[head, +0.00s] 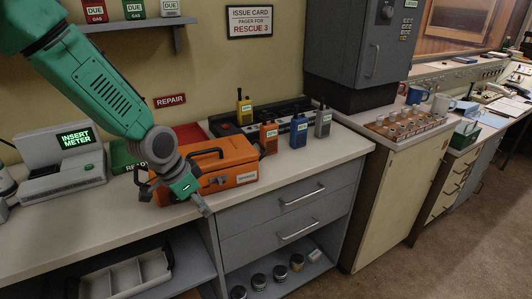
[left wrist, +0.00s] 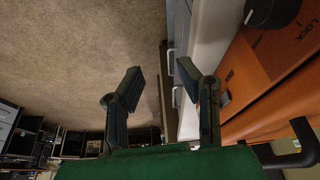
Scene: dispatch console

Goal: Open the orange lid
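The orange case (head: 238,160) sits on the counter with its lid down. It has a black handle on top and a pale label on its front. My left gripper (head: 176,204) is at the case's front left, over the counter's front edge, and hides part of the case. In the left wrist view, its two fingers (left wrist: 158,85) are spread apart with nothing between them. The orange case (left wrist: 268,75) runs down the right side of that view, with a black knob (left wrist: 272,10) and the word LOCK, apart from the fingers. My right gripper is not in view.
Yellow, orange, blue and grey radios (head: 299,130) stand right of the case. A grey meter unit (head: 60,160) reading INSERT METER stands at the left, with a green READY tray (head: 122,157) beside it. Drawers (head: 290,205) are below; open floor (head: 430,262) lies right.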

